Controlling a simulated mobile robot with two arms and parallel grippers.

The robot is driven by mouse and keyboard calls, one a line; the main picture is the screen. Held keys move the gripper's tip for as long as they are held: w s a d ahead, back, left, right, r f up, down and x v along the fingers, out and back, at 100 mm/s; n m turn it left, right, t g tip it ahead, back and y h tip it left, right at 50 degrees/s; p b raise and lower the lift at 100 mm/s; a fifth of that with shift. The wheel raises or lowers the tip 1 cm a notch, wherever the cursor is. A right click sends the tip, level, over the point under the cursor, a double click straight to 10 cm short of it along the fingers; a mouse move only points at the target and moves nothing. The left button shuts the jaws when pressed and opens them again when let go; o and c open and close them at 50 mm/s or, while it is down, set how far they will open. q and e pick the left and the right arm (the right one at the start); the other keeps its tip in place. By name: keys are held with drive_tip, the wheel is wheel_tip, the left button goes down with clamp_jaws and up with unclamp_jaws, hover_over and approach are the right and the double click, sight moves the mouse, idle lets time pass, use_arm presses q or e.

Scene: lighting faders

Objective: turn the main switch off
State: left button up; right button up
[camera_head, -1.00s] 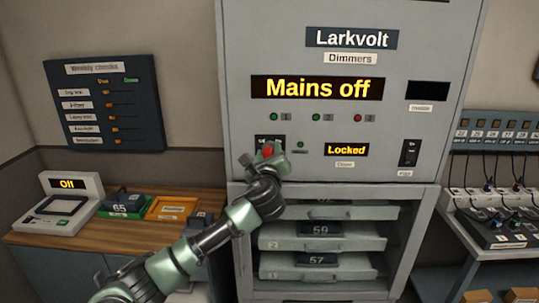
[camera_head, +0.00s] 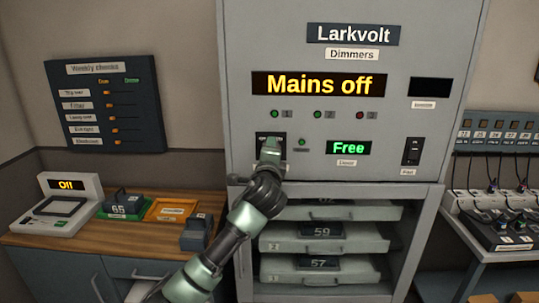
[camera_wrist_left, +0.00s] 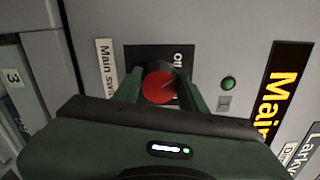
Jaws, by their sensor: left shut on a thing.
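The main switch is a red rotary knob (camera_wrist_left: 159,86) on a black plate in the left wrist view, with a "Main Switch" label (camera_wrist_left: 106,68) beside it. My left gripper (camera_head: 270,148) is at the switch on the cabinet front and covers the knob in the head view. In the left wrist view its green fingers sit on either side of the knob, shut on it. The cabinet's large display (camera_head: 318,84) reads "Mains off". The smaller door display (camera_head: 348,148) reads "Free" in green. My right gripper is not in view.
Below the panel, an open bay holds several grey dimmer trays (camera_head: 324,238). A wooden counter (camera_head: 100,232) at left holds a device reading "Off" (camera_head: 66,205) and numbered modules. A cable rack (camera_head: 500,190) stands at right.

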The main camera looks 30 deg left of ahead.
use_arm(q)
drive_tip(key=shift+f+n+b, duration=0.1)
drive_tip(key=shift+n+b, duration=0.2)
drive_tip(key=shift+n, duration=0.7)
drive_tip(key=o, duration=1.4)
drive_tip(key=shift+c, duration=0.2)
drive_tip(key=b+v, duration=0.2)
drive_tip(key=v, duration=0.5)
drive_tip(key=shift+s+d, duration=0.2)
drive_tip(key=shift+s, duration=0.15)
